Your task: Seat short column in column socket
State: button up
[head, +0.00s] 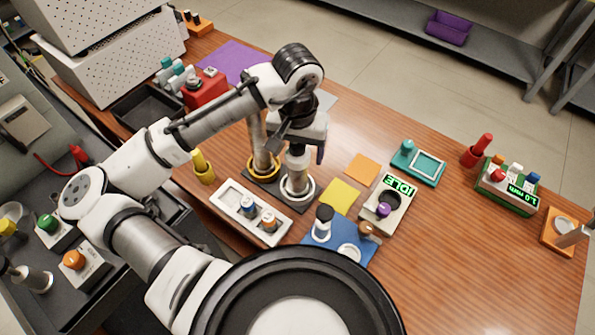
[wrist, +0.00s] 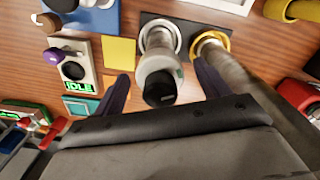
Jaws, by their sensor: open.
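The short column (head: 297,163) is pale grey with a dark top. It stands about upright inside a white ring socket (head: 297,194) on a dark base plate. I cannot tell how deep it sits. In the wrist view the short column (wrist: 158,68) rises from the white ring (wrist: 174,27) toward the camera, between my fingers. My gripper (head: 298,150) is open, pointing down over the column's top. In the wrist view my gripper (wrist: 163,72) shows a finger on each side, with gaps to the column.
A taller grey column (head: 257,140) stands in a yellow ring (head: 250,166) close on the left. The table's right part has free room.

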grip_shut()
dwell(0.4)
jog(key=shift+r, duration=0.2)
